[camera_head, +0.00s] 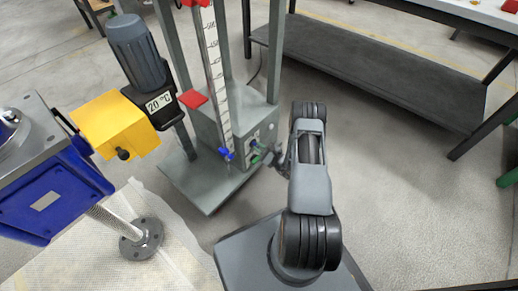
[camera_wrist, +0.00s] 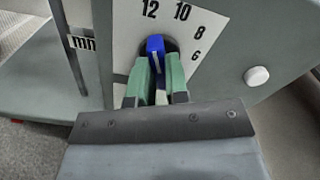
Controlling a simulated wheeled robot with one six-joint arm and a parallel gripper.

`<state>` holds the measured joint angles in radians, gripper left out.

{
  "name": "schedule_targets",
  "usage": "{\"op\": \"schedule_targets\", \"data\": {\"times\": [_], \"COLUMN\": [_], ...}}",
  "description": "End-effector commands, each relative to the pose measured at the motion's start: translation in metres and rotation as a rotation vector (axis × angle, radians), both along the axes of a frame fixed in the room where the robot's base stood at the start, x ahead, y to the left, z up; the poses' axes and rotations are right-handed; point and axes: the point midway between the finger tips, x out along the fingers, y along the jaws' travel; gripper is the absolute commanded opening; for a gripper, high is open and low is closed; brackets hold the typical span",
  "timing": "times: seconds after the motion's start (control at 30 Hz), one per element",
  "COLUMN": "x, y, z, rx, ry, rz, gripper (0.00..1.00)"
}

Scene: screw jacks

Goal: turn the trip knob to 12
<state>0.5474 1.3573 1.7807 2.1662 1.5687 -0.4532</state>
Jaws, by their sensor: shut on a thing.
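The trip knob (camera_wrist: 155,45) is blue with a white line and sits on a white dial plate (camera_wrist: 122,62) marked 12, 10, 8 and 6. In the wrist view its white line points upward, roughly toward the 12; the exact reading is hard to tell. My gripper (camera_wrist: 159,80) has its green fingers on either side of the knob and is shut on it. In the head view my gripper (camera_head: 259,150) is at the front of the grey box (camera_head: 233,130), where the knob itself is too small to tell from the fingers.
A round white button (camera_wrist: 257,76) is right of the dial. A vertical scale (camera_head: 215,70) with a blue clamp (camera_head: 226,154) stands left of my gripper. A motor (camera_head: 136,50), a yellow block (camera_head: 115,122) and a blue screw jack (camera_head: 55,200) are at left. A dark bench shelf (camera_head: 370,75) is behind.

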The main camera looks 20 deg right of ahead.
Motion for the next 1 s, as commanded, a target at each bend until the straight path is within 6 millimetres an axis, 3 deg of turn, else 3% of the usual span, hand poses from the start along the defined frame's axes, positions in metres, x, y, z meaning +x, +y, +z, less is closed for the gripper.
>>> {"op": "schedule_targets", "data": {"times": [0.77, 0.8, 1.0], "x": [-0.0003, -0.0003, -0.0003], "y": [0.0015, 0.0014, 0.0003], "z": [0.0003, 0.0003, 0.0001], "rx": [-0.076, -0.076, -0.075], "ry": [-0.036, -0.036, -0.035], "rz": [0.004, 0.004, 0.001], "gripper": [0.0, 0.19, 0.38]}}
